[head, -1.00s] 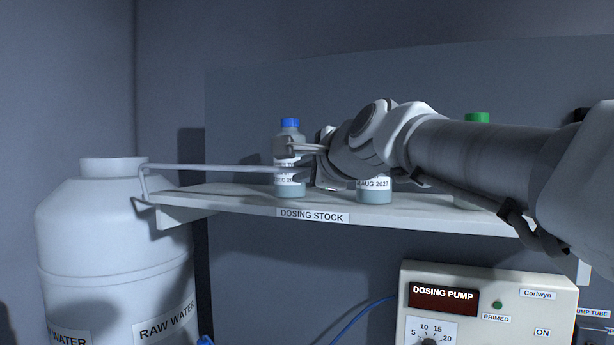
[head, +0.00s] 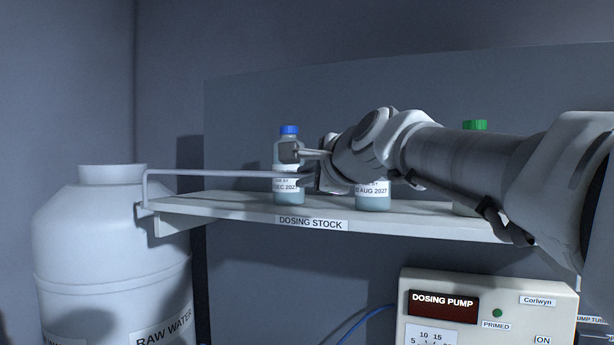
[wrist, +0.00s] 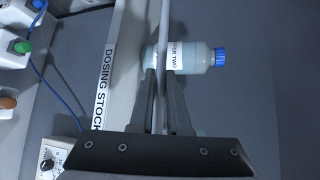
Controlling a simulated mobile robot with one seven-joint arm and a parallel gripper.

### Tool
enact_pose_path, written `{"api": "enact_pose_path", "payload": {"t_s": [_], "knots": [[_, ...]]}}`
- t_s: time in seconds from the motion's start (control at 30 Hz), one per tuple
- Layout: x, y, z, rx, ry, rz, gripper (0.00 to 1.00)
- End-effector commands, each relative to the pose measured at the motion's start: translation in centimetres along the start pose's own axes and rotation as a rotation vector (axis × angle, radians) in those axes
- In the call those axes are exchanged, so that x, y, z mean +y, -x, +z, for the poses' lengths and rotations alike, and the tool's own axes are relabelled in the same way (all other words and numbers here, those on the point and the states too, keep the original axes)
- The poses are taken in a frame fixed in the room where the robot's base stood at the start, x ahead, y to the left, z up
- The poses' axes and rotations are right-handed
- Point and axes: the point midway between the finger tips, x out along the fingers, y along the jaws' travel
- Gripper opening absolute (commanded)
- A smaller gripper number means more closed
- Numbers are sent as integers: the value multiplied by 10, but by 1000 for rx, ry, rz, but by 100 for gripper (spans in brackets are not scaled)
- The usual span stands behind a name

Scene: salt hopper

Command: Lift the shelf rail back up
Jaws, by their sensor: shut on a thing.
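The shelf rail (head: 220,173) is a thin grey bar along the front of the shelf, above its surface. Its bent left end post (head: 145,192) comes down near the shelf's left end. My gripper (head: 303,164) is shut on the rail, in front of the blue-capped bottle. In the wrist view the rail (wrist: 164,35) passes between both fingers of my gripper (wrist: 160,78). The shelf (head: 220,209) bears a "DOSING STOCK" label. My arm hides the rail's right part.
The blue-capped bottle (head: 288,186) stands close behind my fingers. Another bottle (head: 372,197) stands to its right, partly behind my wrist, and a green-capped one (head: 475,126) stands farther right. A raw water drum (head: 110,235) is at left; a dosing pump (head: 490,300) sits below.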

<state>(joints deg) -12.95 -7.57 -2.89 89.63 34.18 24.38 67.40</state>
Motion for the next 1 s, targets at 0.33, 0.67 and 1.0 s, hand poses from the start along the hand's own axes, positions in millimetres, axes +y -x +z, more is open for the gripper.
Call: {"api": "enact_pose_path", "payload": {"t_s": [0.33,0.67,1.0], "knots": [[0,0,-1,2,0,0,44],[0,18,-1,2,0,-3,44],[1,96,-1,3,1,-5,44]]}}
